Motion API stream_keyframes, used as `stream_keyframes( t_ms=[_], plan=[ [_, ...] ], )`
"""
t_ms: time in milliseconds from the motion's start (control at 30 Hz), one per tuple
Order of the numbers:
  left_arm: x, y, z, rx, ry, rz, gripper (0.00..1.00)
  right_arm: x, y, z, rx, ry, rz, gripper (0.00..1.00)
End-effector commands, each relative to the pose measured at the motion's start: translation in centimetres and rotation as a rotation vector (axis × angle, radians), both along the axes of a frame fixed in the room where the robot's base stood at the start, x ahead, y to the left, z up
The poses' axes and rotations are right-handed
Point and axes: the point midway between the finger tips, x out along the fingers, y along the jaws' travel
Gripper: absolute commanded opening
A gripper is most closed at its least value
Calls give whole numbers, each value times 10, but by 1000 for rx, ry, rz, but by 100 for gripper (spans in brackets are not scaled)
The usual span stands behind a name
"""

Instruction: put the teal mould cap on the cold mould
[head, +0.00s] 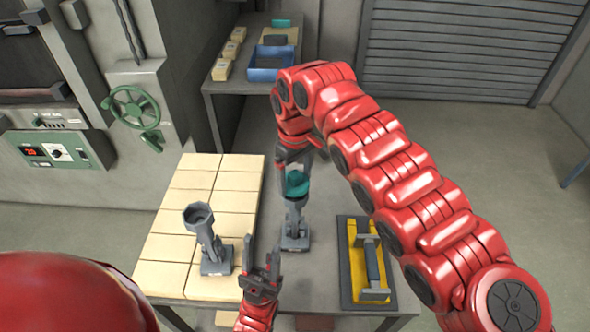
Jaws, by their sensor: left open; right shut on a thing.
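The teal mould cap (297,184) is in my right gripper (294,170), which points down from above. The cap is at the top of a grey mould (295,222) standing upright on the table; I cannot tell whether it touches the rim. A second grey mould (205,240) with an open, empty-looking cup stands on the cream tiles to the left. The picture does not show which mould is cold. My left gripper (262,250) is open and empty, low at the table's front, between the two moulds.
A yellow-and-black tool or tray (372,288) with a grey handle lies on the right of the table (330,205). Behind, a bench holds a blue tray (268,74), cream blocks (230,50) and another teal piece (281,22). A furnace with a green handwheel (136,107) stands left.

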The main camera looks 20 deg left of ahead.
Motion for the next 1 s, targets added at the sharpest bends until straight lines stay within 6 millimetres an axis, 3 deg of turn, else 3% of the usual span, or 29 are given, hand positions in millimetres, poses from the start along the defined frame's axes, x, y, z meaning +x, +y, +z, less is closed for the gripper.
stream_keyframes(
  t_ms=[167, 1000],
  plan=[
    [0, 0, -2, 0, 0, 0, 50, 0, -1, -11, -2, 1, -2, 34],
    [0, 0, -9, 0, 0, 0, 50, 0, 0, -12, 2, -2, -1, 34]
  ],
)
